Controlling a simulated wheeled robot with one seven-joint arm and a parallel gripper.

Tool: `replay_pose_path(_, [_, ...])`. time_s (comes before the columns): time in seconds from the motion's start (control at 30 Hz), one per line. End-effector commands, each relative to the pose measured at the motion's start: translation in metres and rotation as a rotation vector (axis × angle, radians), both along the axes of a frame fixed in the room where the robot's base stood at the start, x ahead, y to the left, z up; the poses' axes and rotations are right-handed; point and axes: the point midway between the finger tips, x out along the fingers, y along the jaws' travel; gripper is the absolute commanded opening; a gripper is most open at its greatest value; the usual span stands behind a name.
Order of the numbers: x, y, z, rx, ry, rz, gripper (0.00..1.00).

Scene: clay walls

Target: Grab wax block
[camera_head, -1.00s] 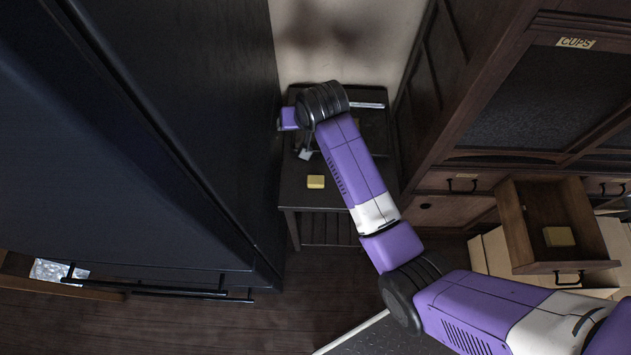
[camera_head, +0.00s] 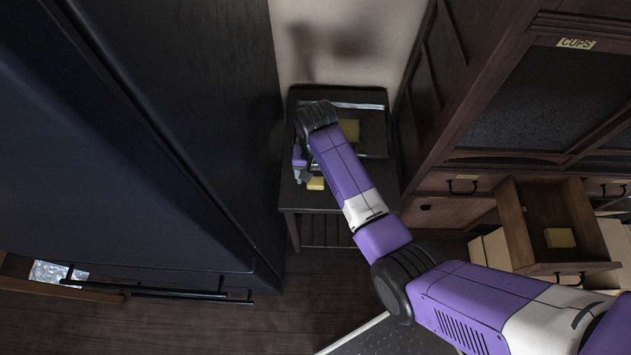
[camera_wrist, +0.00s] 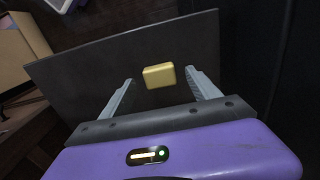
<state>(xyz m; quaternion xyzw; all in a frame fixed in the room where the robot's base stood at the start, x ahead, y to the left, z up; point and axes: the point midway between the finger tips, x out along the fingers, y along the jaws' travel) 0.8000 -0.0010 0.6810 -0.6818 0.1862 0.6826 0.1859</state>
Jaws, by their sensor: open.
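A yellow wax block (camera_head: 316,184) lies on the dark side table (camera_head: 300,202) near its front edge, partly hidden by my gripper (camera_head: 302,178) in the head view. In the wrist view the block (camera_wrist: 159,76) sits between and beyond the two grey fingers of my gripper (camera_wrist: 160,87), which are open and apart from it.
A tall dark cabinet (camera_head: 180,120) stands close on the left of the table. A wooden cupboard (camera_head: 520,90) labelled "CUPS" stands on the right, with an open drawer (camera_head: 516,230) jutting out. A wall is behind the table.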

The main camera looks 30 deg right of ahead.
Motion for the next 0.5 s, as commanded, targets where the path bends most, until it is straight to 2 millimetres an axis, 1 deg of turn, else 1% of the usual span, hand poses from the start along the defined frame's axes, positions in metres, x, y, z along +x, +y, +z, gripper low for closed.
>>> replay_pose_path(0.03, [-0.0004,0.0001,-0.0060,0.000,0.001,0.000,0.71])
replay_pose_path(0.1, [-0.0003,0.0002,-0.0110,0.000,0.000,0.000,0.71])
replay_pose_path(0.37, [-0.0001,0.0001,-0.0130,0.000,-0.001,0.000,0.71])
replay_pose_path(0.47, [-0.0001,0.0001,-0.0129,0.000,-0.001,0.000,0.53])
replay_pose_path(0.5, [-0.0001,0.0001,-0.0129,0.000,-0.001,0.000,0.45])
